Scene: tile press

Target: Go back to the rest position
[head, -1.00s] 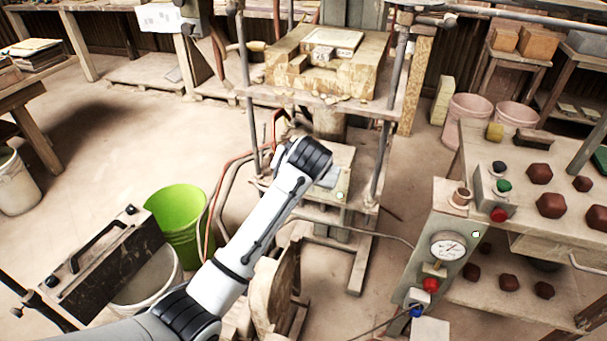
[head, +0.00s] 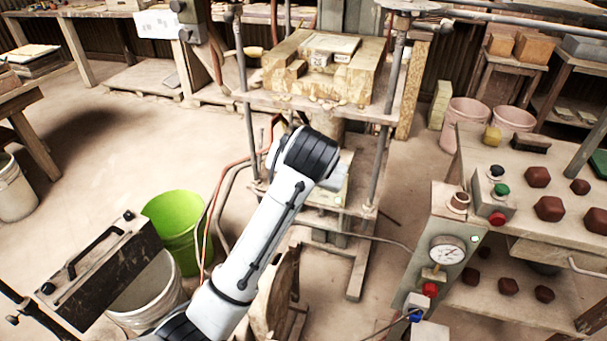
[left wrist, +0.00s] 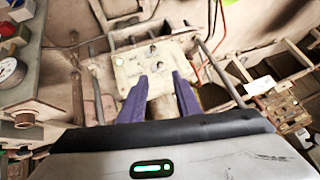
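My left arm reaches in from the lower left in the head view and ends in front of the press (head: 325,75). Its fingers are hidden there behind the wrist. In the left wrist view my left gripper (left wrist: 160,78) shows two purple fingers spread apart, with no object visibly held between them. Beyond the fingertips is a pale plate (left wrist: 128,66) with dark knobs or holes; I cannot tell whether the fingers touch anything. My right gripper is in neither view.
A control box with a gauge (head: 447,250) and a bench with dark red lumps (head: 549,208) stand at right. A green bucket (head: 176,225) and a white bucket (head: 150,292) stand at left. Press posts (head: 385,150) and hoses surround my arm.

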